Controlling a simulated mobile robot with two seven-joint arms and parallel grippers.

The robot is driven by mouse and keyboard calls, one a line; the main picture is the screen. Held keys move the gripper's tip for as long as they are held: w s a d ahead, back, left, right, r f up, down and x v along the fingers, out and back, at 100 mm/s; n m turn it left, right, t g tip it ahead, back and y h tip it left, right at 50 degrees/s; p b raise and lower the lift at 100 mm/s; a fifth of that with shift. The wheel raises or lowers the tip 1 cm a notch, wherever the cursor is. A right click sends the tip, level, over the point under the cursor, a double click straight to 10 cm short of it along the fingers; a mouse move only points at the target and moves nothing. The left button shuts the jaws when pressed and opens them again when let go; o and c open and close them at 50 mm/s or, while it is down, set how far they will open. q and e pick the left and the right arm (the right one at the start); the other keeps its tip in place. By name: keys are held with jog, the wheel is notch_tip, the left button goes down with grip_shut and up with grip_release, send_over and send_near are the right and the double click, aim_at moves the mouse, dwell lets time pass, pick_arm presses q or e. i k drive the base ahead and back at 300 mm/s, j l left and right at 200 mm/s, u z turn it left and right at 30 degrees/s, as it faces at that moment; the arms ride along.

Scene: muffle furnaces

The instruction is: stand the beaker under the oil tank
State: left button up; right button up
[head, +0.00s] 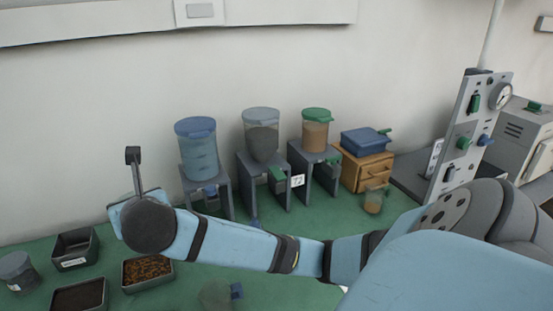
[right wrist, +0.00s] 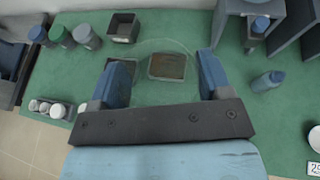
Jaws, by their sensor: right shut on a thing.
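In the right wrist view my right gripper (right wrist: 163,64) is shut on a clear glass beaker (right wrist: 163,47), held between its blue fingers. In the head view my right arm reaches across to the left and hides the gripper and the beaker. Three tanks stand on grey stands along the wall. The one with brown content and a green lid (head: 316,132) looks like the oil tank. The others hold blue liquid (head: 197,150) and grey content (head: 262,138). The held beaker is to the left of all three stands. My left gripper is not in view.
Open trays (head: 75,250) and lidded jars (head: 16,272) stand at the left. A gauge panel (head: 468,125) is farther right.

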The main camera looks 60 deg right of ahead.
aim_at(333, 215)
jog(key=k+l, duration=0.2)
jog(key=l, duration=0.2)
jog(key=k+l, duration=0.15)
jog(key=l, duration=0.25)
jog(key=k+l+z, duration=0.1)
jog(key=l, duration=0.25)
jog(key=k+l, duration=0.25)
jog(key=l, duration=0.15)
jog(key=l+z, duration=0.1)
jog(key=l, duration=0.75)
jog(key=i+l, duration=0.15)
jog(key=i, duration=0.05)
